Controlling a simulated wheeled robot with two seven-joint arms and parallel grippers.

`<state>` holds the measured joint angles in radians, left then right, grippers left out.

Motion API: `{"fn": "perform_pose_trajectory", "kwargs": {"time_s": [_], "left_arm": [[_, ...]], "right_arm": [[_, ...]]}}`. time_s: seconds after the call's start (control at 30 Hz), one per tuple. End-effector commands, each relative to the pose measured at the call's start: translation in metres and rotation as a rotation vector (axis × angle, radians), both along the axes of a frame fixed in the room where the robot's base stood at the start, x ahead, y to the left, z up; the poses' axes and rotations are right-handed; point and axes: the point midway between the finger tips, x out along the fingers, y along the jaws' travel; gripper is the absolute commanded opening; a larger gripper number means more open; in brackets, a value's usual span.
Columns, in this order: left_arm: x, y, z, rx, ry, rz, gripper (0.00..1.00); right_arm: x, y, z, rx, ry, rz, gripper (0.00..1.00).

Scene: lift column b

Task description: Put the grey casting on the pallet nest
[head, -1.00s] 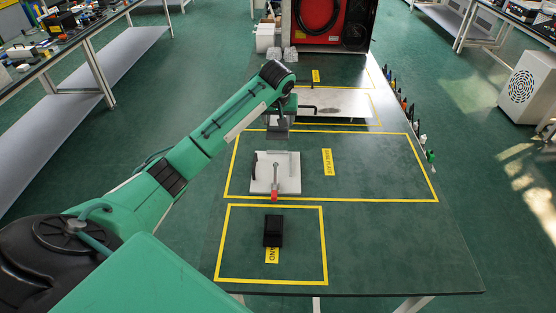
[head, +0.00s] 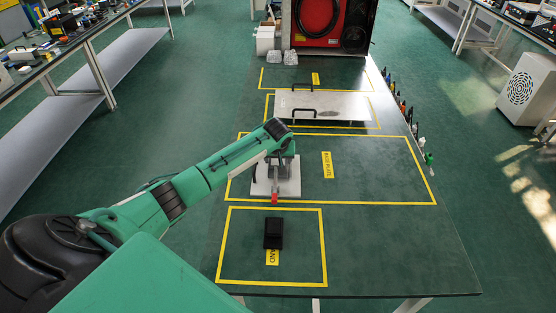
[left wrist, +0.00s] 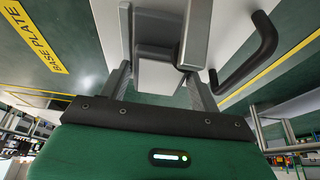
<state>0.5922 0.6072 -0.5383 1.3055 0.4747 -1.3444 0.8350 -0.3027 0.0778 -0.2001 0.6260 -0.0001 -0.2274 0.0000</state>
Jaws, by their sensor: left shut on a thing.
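My left gripper (head: 273,170) is over the light pallet nest (head: 291,188), inside the yellow outline marked BASE PLATE. It is shut on the grey casting (left wrist: 168,78), a pale grey block between the fingers in the left wrist view; my wrist mostly hides it in the head view. The nest has a red-tipped clamp (head: 274,199) at its near edge. A black handle (left wrist: 253,55) and a grey upright (left wrist: 196,32) on the nest stand beside the casting in the left wrist view. Whether the casting touches the nest I cannot tell. My right gripper is not in view.
A metal plate with two black handles (head: 340,107) lies farther back. A black block (head: 273,233) sits in the near yellow outline. Several small bottles and tools (head: 410,115) line the right table edge. The table right of the nest is clear.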

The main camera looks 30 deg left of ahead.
Motion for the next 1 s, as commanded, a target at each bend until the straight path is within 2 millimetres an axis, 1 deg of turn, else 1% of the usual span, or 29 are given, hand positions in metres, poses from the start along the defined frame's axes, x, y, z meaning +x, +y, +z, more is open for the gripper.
{"fn": "perform_pose_trajectory", "kwargs": {"time_s": [0.03,0.17,0.2,0.27,0.3,0.57,0.67,0.77,0.87,1.0], "left_arm": [[-0.003,-0.001,-0.006,-0.003,0.01,0.0,0.2],[-0.004,-0.002,-0.007,-0.003,0.013,0.001,0.21],[-0.005,-0.002,-0.009,-0.003,0.017,0.0,0.69],[-0.005,-0.002,-0.009,-0.003,0.017,0.0,0.81],[-0.004,-0.002,-0.008,-0.003,0.016,0.0,0.85],[-0.003,-0.001,-0.006,-0.002,0.012,0.001,0.85],[-0.004,-0.002,-0.001,-0.003,0.01,0.0,0.85],[-0.007,-0.005,0.01,-0.003,0.009,-0.001,0.85],[-0.013,-0.008,0.027,-0.003,0.007,-0.001,0.85],[-0.023,-0.014,0.055,-0.002,0.007,-0.001,0.85]], "right_arm": [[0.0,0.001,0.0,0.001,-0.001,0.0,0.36],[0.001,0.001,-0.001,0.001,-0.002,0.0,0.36],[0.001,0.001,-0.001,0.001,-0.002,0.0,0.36],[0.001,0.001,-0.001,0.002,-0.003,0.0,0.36],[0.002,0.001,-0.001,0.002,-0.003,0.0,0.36],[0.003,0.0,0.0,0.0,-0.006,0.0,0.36],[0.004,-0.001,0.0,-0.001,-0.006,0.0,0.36],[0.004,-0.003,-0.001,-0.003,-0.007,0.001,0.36],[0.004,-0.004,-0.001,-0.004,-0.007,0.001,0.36],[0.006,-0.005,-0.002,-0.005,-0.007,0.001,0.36]]}}
